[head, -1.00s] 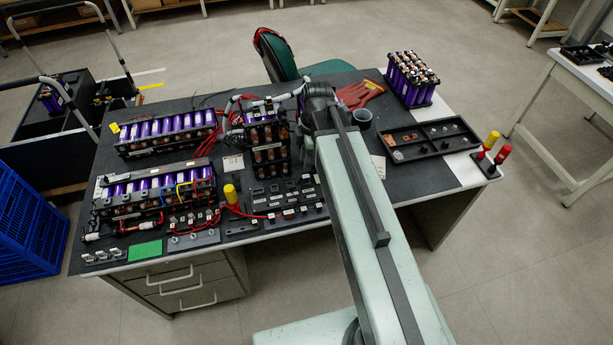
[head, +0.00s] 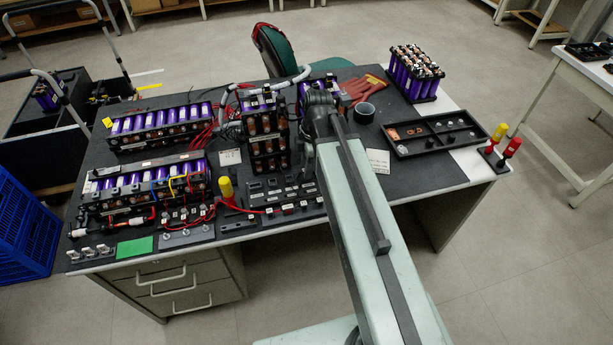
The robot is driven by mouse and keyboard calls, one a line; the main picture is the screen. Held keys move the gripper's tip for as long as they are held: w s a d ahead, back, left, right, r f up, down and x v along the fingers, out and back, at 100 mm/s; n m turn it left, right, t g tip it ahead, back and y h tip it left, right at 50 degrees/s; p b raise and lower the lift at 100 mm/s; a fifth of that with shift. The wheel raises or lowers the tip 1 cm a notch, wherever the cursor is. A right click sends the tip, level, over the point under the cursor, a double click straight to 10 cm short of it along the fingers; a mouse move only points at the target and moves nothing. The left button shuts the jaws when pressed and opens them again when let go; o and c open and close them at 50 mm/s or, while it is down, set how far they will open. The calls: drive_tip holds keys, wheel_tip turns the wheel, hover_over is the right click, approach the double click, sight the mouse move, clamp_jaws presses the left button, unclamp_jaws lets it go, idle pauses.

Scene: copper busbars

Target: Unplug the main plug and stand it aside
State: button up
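I cannot single out the main plug with certainty. A thick pale cable (head: 270,88) arches over the upright battery module (head: 262,130) at mid-bench, and its right end runs close to my wrist. A yellow-topped upright piece (head: 226,188) stands at the front of the bench beside a black terminal block (head: 285,193). My arm reaches in from the lower right, and its dark wrist is just right of the upright module. My gripper's fingers are hidden behind the wrist, so their opening and anything in them do not show.
Long battery modules (head: 160,124) and wiring fill the left of the bench. A black tray (head: 405,150), cup (head: 364,113), red gloves (head: 362,86) and a cell pack (head: 413,73) lie right. Yellow and red handles (head: 497,138) stand at the right edge. Clear bench lies before the tray.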

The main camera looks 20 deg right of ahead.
drive_tip(key=shift+c, duration=0.3)
clamp_jaws()
wheel_tip(320, 180, up, 4)
drive_tip(key=p, duration=0.4)
drive_tip(key=shift+r, duration=0.1)
drive_tip(key=shift+r, duration=0.2)
drive_tip(key=shift+s+f, duration=0.1)
